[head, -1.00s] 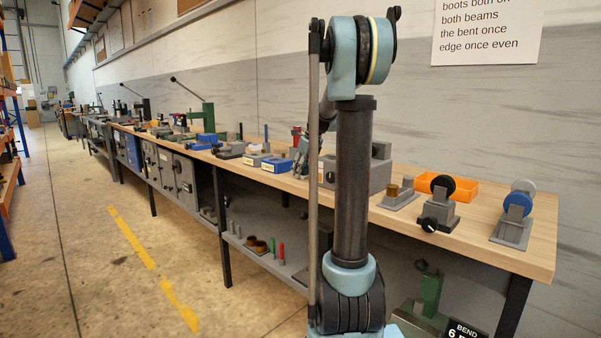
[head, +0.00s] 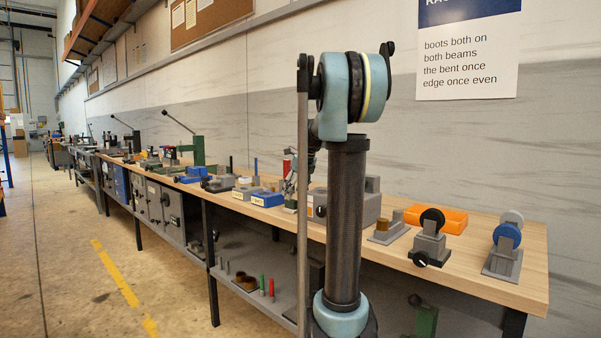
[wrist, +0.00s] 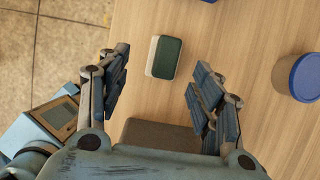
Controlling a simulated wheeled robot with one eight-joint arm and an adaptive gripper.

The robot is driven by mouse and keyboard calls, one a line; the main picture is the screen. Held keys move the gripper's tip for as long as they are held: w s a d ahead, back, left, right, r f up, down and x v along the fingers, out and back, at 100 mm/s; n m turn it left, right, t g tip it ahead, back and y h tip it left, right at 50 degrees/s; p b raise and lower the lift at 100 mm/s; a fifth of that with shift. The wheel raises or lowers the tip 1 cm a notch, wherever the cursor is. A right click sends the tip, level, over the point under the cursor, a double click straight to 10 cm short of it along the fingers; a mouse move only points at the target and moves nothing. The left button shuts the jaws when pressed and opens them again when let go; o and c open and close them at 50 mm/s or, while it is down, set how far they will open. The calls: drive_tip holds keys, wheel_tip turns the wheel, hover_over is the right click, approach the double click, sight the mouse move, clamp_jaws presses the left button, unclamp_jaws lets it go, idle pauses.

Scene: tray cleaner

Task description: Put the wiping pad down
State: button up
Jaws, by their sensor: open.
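The wiping pad (wrist: 164,57) is a small block with a dark green top and a pale side. In the wrist view it lies on the wooden bench top (wrist: 215,30), near the bench edge. My gripper (wrist: 155,88) is open, with its two fingers spread to the left and right of the pad's near end. The fingers appear apart from the pad, and nothing is between them. In the head view my arm hides most of the gripper, and I cannot make out the pad there.
A blue-lidded tub (wrist: 297,77) stands right of my gripper in the wrist view. A brown block (wrist: 160,136) is close below the fingers. In the head view, an orange bin (head: 437,219) and grinding wheels (head: 508,235) stand at the bench's right end.

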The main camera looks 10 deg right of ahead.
drive_tip(key=v, duration=1)
drive_tip(key=shift+r, duration=0.25)
drive_tip(key=shift+s, duration=0.1)
